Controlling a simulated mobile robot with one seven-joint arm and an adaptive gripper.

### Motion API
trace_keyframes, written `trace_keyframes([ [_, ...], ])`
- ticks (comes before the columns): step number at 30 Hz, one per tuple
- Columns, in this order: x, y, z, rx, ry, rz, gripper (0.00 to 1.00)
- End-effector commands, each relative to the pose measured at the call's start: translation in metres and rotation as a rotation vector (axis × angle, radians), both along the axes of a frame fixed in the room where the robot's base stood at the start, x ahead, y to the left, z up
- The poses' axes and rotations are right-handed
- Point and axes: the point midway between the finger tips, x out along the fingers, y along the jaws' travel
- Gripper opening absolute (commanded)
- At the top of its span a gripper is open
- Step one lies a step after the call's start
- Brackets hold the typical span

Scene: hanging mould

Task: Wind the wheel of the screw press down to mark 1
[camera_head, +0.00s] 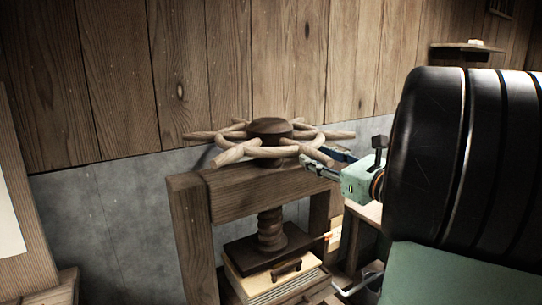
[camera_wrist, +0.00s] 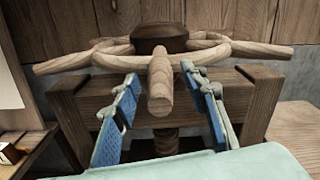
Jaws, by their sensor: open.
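The screw press has a pale wooden wheel (camera_head: 245,151) with a dark hub (camera_head: 270,126) and handles sticking out past its rim. The wheel also shows in the wrist view (camera_wrist: 106,55). Below it are a brown wooden frame (camera_head: 250,190), a dark screw (camera_head: 271,230) and a dark pressing plate (camera_head: 262,248). My gripper (camera_wrist: 160,80) is open at the near side of the wheel, its blue-padded fingers on either side of one handle (camera_wrist: 160,85). Contact with that handle cannot be told. In the head view my gripper (camera_head: 322,166) is partly hidden by the wheel. No numbered mark is readable.
A pale layered block (camera_head: 285,285) with a dark handle lies under the plate. A plank wall (camera_head: 350,60) stands behind, above a grey strip (camera_head: 95,215). A small shelf (camera_head: 468,49) is at the upper right. A pale panel (camera_head: 10,220) leans at the left.

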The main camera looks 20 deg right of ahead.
Motion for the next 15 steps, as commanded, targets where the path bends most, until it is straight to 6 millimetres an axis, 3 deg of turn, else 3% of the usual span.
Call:
trace_keyframes([
  [8, 0.0015, 0.0005, -0.0003, 0.0, 0.0, 0.001, 0.4],
  [15, 0.0012, 0.0005, -0.0002, 0.0, 0.0, 0.001, 0.14],
])
